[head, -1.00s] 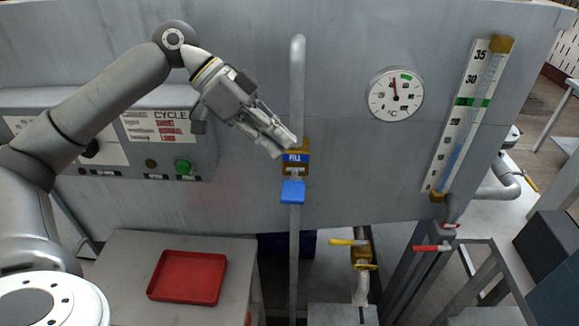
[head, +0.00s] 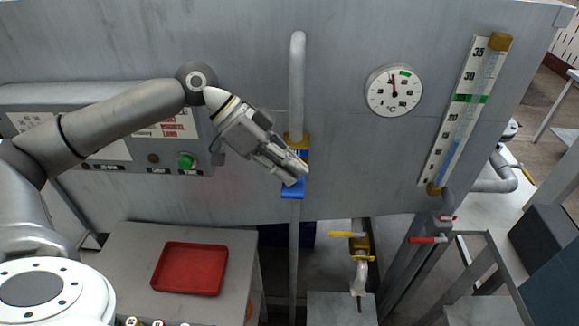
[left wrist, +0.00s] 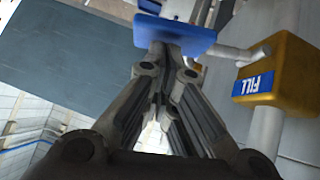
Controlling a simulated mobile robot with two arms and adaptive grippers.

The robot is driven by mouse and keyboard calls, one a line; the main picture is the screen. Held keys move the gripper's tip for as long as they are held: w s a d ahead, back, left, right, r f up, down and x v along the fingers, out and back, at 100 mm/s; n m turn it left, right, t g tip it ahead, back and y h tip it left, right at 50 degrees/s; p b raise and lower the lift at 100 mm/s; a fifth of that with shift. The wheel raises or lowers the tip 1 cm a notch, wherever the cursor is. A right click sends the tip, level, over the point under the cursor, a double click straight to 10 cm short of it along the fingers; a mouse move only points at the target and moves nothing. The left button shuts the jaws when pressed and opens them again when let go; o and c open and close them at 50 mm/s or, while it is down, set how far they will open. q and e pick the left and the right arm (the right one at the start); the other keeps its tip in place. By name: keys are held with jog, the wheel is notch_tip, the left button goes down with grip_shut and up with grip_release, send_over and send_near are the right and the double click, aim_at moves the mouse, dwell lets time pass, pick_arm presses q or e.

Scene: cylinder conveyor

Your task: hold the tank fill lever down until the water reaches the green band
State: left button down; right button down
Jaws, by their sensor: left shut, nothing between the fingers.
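The blue fill lever (head: 292,193) sticks out from the pipe below a brass FILL valve (head: 296,139). My left gripper (head: 297,181) is shut and empty, with its fingertips over the lever and hiding part of it. In the left wrist view the fingertips meet the near edge of the blue lever (left wrist: 175,35); I cannot tell whether they press it. The brass valve with its FILL label (left wrist: 285,75) is to the right there. On the sight gauge (head: 463,120) at the right, the blue water (head: 448,160) stands below the green band (head: 469,99). My right gripper is not in view.
A round dial (head: 394,91) is on the tank wall. A control box (head: 185,140) with a green button is behind my left arm. A red tray (head: 190,269) lies on a grey table. Yellow-handled (head: 347,234) and red-handled (head: 428,240) valves are lower right.

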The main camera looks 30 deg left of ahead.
aim_at(285, 189)
pick_arm(q)
jog(key=shift+s+d+f+b, duration=0.1)
jog(key=shift+s+f+b, duration=0.1)
jog(key=shift+f+b, duration=0.1)
jog(key=shift+t, duration=0.3)
jog(key=shift+s+d+f+m+t+y+b, duration=0.1)
jog(key=shift+s+f+m+t+y+b, duration=0.15)
jog(key=shift+f+b, duration=0.25)
jog(key=shift+s+d+f+m+t+y+b, duration=0.15)
jog(key=shift+f+m+t+b, duration=0.15)
jog(key=shift+b, duration=0.3)
jog(key=shift+s+f+m+t+y+b, duration=0.25)
jog(key=shift+f+m+t+y+b, duration=0.1)
jog(key=shift+f+t+b, duration=0.5)
jog(key=shift+s+d+f, duration=0.1)
jog(key=shift+f, duration=0.4)
jog(key=shift+s+f, duration=0.15)
dwell(1.7)
